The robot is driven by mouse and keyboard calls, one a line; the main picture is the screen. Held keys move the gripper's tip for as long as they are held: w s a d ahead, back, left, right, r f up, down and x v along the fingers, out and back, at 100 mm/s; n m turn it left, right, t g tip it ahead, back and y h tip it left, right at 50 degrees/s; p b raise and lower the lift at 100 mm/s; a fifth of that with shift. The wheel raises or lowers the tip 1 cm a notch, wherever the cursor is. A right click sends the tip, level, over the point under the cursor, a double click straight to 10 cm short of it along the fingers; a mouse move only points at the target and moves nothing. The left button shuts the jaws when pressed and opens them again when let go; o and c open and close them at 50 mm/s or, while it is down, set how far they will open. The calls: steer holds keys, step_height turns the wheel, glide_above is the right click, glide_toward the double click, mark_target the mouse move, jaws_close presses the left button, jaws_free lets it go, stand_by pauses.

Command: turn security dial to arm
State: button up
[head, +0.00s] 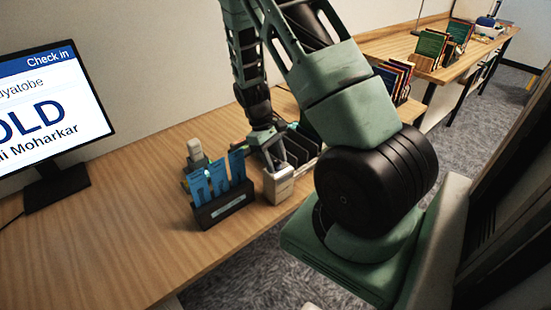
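My gripper (277,160) is at the end of my green arm and points down over the wooden desk (120,240). It is just above or at a small off-white box (279,187) near the desk's front edge. I cannot tell whether they touch. The fingers are small and partly merged with what is behind them, so their opening is unclear. No security dial can be made out for certain; the off-white box may carry it, but its top is partly covered by my gripper.
A dark holder (224,206) with blue cards stands left of the box, and a pale upright device (195,152) behind it. Dark dividers (301,148) stand close behind my gripper. A monitor (50,100) stands at left. The desk's front left is clear.

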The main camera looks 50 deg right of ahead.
steer(key=b+v, duration=0.2)
steer(key=v, duration=1.5)
steer(key=shift+r, duration=0.15)
steer(key=shift+w, duration=0.1)
